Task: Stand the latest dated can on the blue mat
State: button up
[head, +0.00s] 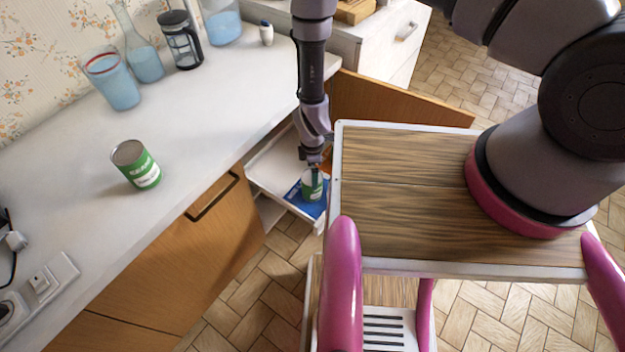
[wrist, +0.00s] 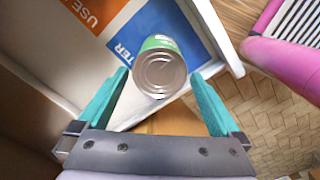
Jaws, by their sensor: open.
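A green and white can (head: 312,188) stands on the blue mat (head: 296,193) in the pulled-out white drawer. In the wrist view, the can (wrist: 160,72) shows its bare metal lid, with a strip of green side behind it, on the blue mat (wrist: 185,20). My gripper (wrist: 158,77) is open, with one teal finger on each side of the can and gaps between. In the head view, my gripper (head: 311,168) is just above the can. A second green can (head: 136,165) stands on the counter. No date is readable on either can.
An orange mat (wrist: 95,12) with lettering lies beside the blue one. The drawer (head: 270,168) has a raised white rim. A blue glass (head: 112,82), a flask (head: 146,62) and a French press (head: 181,42) stand at the back of the counter. The counter's middle is clear.

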notch_tip(320, 180, up, 6)
dwell(0.4)
